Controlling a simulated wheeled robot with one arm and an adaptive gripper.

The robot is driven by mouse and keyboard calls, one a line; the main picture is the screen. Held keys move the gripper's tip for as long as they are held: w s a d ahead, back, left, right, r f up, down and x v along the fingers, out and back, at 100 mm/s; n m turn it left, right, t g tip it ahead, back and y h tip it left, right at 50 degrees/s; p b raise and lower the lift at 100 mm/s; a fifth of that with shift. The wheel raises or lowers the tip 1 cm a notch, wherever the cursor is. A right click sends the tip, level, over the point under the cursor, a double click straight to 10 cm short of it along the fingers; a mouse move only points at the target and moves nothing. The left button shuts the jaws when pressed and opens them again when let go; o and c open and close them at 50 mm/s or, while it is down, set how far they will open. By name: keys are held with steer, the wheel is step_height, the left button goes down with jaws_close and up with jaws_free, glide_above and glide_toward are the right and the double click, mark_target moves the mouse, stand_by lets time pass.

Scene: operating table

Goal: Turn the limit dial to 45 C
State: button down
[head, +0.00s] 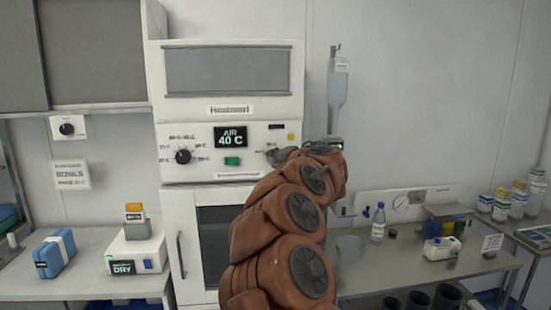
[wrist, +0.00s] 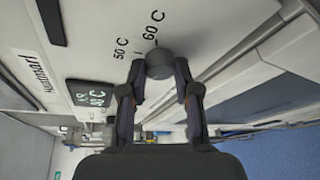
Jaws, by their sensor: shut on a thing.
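The limit dial (wrist: 160,61) is a dark round knob on the white cabinet panel in the wrist view. The labels "50 C" and "60 C" are printed beside it. My gripper (wrist: 160,76) is shut on this dial, one finger on each side. The dial's pointer and its exact setting cannot be made out. In the head view my arm hides most of the dial's area. The display (head: 231,137) reads "AIR 40 C".
Another black dial (head: 183,156) sits on the panel's left, with a green button (head: 232,161) between. A drip bag (head: 338,80) hangs right of the cabinet. A bottle (head: 378,222) and other items stand on the right bench (head: 385,283). The left bench holds a blue pack (head: 55,254).

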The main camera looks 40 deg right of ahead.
steer(key=shift+f, duration=0.1)
stand_by(0.4)
steer(key=c, duration=0.8)
jaws_free()
steer(key=shift+c, duration=0.2)
steer(key=v, duration=1.2)
steer(key=shift+w, duration=0.1)
